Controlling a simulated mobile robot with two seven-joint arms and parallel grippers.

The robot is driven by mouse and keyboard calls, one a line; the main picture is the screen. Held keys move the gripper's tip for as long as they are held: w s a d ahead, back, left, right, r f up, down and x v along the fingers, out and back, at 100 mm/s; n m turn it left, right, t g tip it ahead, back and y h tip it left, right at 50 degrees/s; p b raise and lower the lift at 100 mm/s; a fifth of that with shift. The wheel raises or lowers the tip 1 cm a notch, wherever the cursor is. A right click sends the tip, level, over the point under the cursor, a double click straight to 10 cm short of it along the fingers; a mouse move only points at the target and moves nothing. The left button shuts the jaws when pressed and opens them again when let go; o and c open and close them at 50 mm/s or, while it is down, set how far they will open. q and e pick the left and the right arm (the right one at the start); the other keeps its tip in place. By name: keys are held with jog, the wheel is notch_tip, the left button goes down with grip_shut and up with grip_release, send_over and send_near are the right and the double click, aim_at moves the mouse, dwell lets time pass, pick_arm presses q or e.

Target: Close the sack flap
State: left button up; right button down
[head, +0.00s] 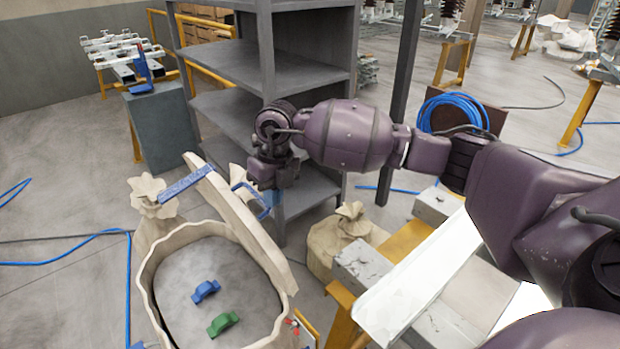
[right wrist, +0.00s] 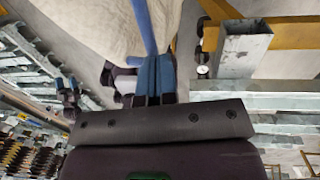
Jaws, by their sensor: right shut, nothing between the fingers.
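The open beige sack (head: 148,285) stands at the lower left of the head view, with a blue toy car (head: 205,291) and a green toy car (head: 223,324) on its grey bottom. Its flap (head: 236,212) stands raised along the far right side, with a blue bar (head: 186,184) at its top left and a blue handle (head: 245,187) on its right. My right gripper (head: 268,197) is shut and empty close by this handle; I cannot tell whether they touch. The right wrist view shows the shut blue fingers (right wrist: 155,75) near beige cloth (right wrist: 95,25) and a blue strip (right wrist: 143,25). My left gripper is out of view.
A grey shelf unit (head: 300,68) stands right behind my right gripper. A tied beige sack (head: 340,235) sits on the floor right of the open sack. A grey block (head: 160,125) stands at the left. The floor at far left is mostly clear, with blue hoses.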

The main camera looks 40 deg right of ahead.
jog(key=s+a+f+h, duration=0.1)
jog(key=a+f, duration=0.3)
jog(key=a, duration=0.6)
jog(key=s+a+f+h, duration=0.1)
jog(key=a+f, duration=0.3)
jog(key=a, duration=0.6)
pick_arm(q)
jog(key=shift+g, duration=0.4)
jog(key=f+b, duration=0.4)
jog(key=b, duration=0.1)
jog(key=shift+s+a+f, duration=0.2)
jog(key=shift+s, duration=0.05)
pick_arm(e)
jog(key=a+f+h, duration=0.1)
jog(key=a+f, duration=0.5)
jog(key=f, duration=0.4)
jog(key=a+f+h, duration=0.1)
jog(key=a+f, duration=0.5)
jog(key=f, duration=0.5)
jog(key=shift+s+f+h, duration=0.15)
jog(key=shift+s+h, duration=0.1)
jog(key=shift+h, duration=0.05)
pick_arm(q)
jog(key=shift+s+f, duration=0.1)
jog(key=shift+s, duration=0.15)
